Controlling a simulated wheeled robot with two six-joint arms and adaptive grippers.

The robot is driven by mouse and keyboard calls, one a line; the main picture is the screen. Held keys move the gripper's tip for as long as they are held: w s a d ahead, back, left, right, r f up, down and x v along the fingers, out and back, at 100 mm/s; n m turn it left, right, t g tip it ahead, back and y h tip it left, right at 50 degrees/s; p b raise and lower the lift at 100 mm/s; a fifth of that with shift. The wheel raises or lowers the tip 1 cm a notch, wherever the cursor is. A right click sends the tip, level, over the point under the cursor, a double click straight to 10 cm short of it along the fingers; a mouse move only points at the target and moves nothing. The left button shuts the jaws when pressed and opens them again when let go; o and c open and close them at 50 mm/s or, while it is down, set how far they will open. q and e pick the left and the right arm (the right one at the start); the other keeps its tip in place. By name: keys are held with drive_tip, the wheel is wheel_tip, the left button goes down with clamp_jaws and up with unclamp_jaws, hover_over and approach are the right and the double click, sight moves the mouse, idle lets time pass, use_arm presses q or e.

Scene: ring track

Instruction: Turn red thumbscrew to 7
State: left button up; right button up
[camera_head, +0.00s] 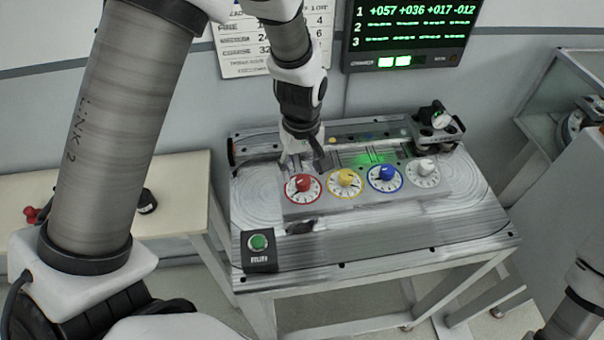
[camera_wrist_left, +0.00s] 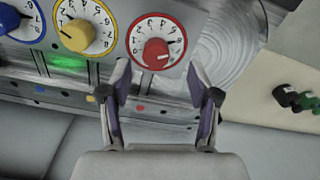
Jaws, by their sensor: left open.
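The red thumbscrew (camera_head: 303,182) sits at the left end of a row of dials on the metal bench. In the left wrist view the red thumbscrew (camera_wrist_left: 155,53) stands in the middle of its red-rimmed, numbered dial (camera_wrist_left: 172,33); I cannot read its setting for sure. My left gripper (camera_head: 305,160) is above and just behind the red dial, pointing down. In the left wrist view its fingers (camera_wrist_left: 160,75) are apart with nothing between them, and the knob lies just beyond the tips. My right gripper is not in view; only part of my right arm shows at the lower right.
Yellow (camera_head: 347,178), blue (camera_head: 386,173) and white (camera_head: 424,167) thumbscrews stand to the right on their own dials. A green button box (camera_head: 258,250) is at the front left of the bench (camera_head: 400,240). A display (camera_head: 416,30) and a chart (camera_head: 240,50) hang behind.

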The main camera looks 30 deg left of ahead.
sight(303, 180)
use_arm(q)
drive_tip(key=f, duration=0.2)
drive_tip(key=w+f, duration=0.1)
drive_tip(key=f, duration=0.2)
drive_tip(key=shift+w+a+f, duration=0.1)
drive_tip(key=shift+s, duration=0.3)
drive_tip(key=shift+s+r, duration=0.1)
drive_tip(key=shift+r, duration=0.1)
drive_tip(key=c, duration=0.5)
drive_tip(key=shift+f, duration=0.1)
drive_tip(key=c, duration=0.7)
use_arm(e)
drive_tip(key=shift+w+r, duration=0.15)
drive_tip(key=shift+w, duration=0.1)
use_arm(q)
drive_tip(key=shift+o, duration=0.2)
drive_tip(key=shift+m+p, duration=0.3)
drive_tip(key=shift+m, duration=0.1)
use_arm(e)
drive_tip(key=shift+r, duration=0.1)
use_arm(q)
drive_tip(key=shift+m+p, duration=0.3)
drive_tip(key=shift+m, duration=2.2)
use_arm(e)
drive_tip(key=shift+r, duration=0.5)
